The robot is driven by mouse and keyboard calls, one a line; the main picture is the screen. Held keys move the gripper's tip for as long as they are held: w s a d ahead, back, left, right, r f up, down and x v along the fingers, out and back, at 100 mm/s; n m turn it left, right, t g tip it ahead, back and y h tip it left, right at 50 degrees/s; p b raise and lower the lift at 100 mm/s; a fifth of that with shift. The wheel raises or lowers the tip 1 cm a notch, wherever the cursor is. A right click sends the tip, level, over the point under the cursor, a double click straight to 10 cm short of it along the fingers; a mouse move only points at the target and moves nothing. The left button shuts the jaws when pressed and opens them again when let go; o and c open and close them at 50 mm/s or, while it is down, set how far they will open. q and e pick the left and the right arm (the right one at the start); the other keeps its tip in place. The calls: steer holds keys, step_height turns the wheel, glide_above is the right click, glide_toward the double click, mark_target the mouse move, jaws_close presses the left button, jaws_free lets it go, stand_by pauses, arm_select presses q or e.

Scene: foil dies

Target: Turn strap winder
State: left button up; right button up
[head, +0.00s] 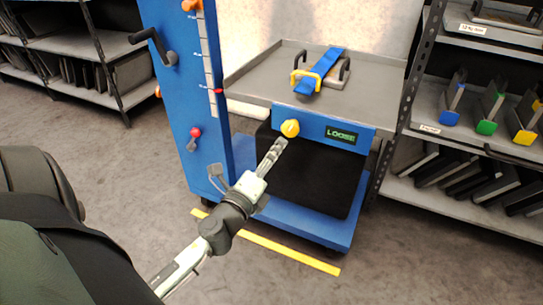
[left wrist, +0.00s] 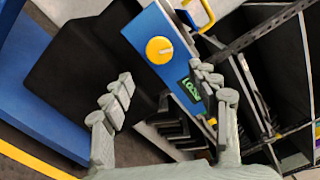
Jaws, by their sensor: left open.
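The strap winder is a round yellow knob (head: 290,128) on the blue front panel (head: 350,136) of the cart; a pale mark shows on its face in the left wrist view (left wrist: 159,50). A display (head: 341,136) beside it reads LOOSE in green. A blue strap (head: 329,61) crosses a die (head: 327,80) on the cart's top. My left gripper (head: 271,156) is just below and left of the knob in the head view. In the left wrist view its fingers (left wrist: 164,82) are apart and empty, with the knob beyond the gap between them. My right gripper is not seen.
A blue column (head: 187,85) with a crank handle (head: 158,46) and a red-knobbed lever (head: 194,138) stands left of the panel. Shelves (head: 475,120) with coloured dies stand close on the right. The grey tray top (head: 262,80) has a raised rim. Open floor lies in front.

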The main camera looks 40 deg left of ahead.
mark_target(289, 132)
arm_select(q)
steer(key=shift+s, duration=0.15)
steer(key=shift+o, duration=0.2)
steer(key=w+a+m, duration=0.1)
steer(key=w+m, duration=0.2)
steer(key=m, duration=0.1)
steer(key=w+m, duration=0.4)
steer(key=w+a+m, duration=0.1)
steer(key=w+m, duration=0.2)
steer(key=m, duration=0.1)
steer(key=shift+w+a+f+m, duration=0.1)
steer(key=shift+w+a+m, duration=0.15)
steer(key=shift+a+m, duration=0.15)
steer(key=shift+c, duration=0.6)
